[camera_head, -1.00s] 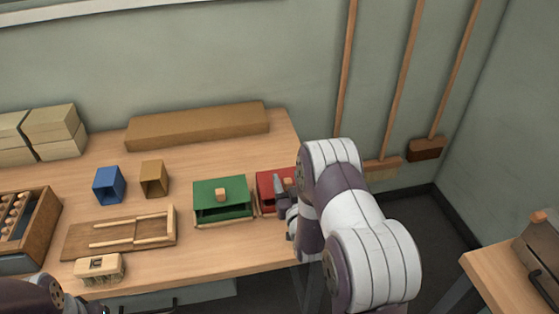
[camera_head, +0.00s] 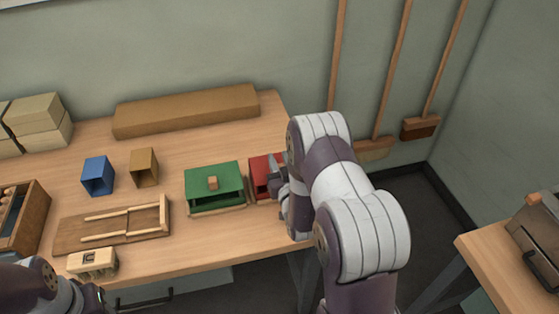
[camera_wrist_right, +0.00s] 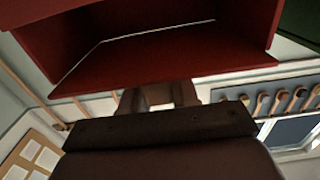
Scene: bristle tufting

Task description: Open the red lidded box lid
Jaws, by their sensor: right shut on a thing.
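The red lidded box (camera_head: 258,178) stands on the workbench, right of the green box. My right arm covers its right part. My right gripper (camera_head: 276,172) is at the top of the red box, shut on the lid's knob, which the fingers hide in the head view. In the right wrist view, the red box (camera_wrist_right: 170,75) fills the top, with red walls and a hollow showing. The gripper fingers (camera_wrist_right: 160,97) point toward it. How far the lid is tilted I cannot tell. My left arm shows at the lower left, its gripper out of view.
A blue bin (camera_head: 97,177), an ochre bin (camera_head: 144,168), a wooden jig (camera_head: 115,226) and a long brown block (camera_head: 187,111) are farther left. Brooms lean on the wall behind.

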